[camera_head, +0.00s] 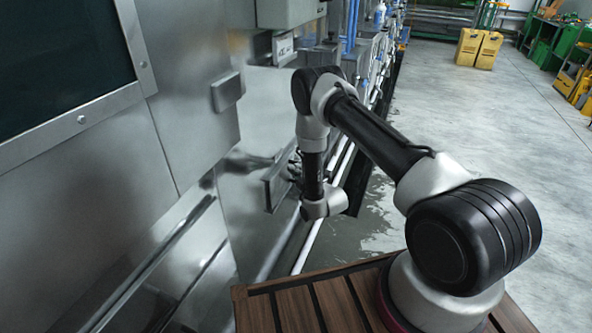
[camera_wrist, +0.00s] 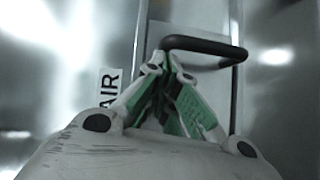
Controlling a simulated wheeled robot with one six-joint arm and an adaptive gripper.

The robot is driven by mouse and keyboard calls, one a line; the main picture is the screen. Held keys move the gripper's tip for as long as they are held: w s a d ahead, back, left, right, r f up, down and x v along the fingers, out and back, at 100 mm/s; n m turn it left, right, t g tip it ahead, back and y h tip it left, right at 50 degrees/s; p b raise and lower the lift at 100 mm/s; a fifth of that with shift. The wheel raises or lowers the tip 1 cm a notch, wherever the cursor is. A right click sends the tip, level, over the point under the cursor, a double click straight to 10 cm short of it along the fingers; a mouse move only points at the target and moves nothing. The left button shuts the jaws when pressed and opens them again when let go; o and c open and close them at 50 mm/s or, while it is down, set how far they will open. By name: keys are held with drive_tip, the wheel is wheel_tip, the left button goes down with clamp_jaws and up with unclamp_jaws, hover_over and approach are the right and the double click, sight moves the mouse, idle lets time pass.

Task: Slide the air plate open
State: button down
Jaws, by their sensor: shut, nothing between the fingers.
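In the wrist view, my gripper (camera_wrist: 166,68) is shut and empty, its green-padded fingers meeting at the tips. A dark bar handle (camera_wrist: 205,46) with bent ends stands on a pale metal plate (camera_wrist: 190,30). The fingertips are just below the handle's left part in the picture; I cannot tell whether they touch it. A white label reading "AIR" (camera_wrist: 110,88) is on the metal left of the fingers, partly hidden by my gripper. In the head view, my arm reaches to the machine's side, and the fingers cannot be made out clearly.
A large steel machine panel (camera_head: 90,190) with a dark window (camera_head: 60,60) fills the left. A grey box (camera_head: 288,12) is above. White pipes (camera_head: 308,245) run low beside the machine. Yellow containers (camera_head: 478,48) stand far back. The concrete floor (camera_head: 470,120) at right is open.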

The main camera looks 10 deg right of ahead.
drive_tip(key=shift+w+d, duration=0.15)
drive_tip(key=w+d, duration=1.2)
drive_tip(key=w, duration=0.4)
drive_tip(key=shift+w, duration=0.3)
drive_tip(key=shift+r, duration=0.1)
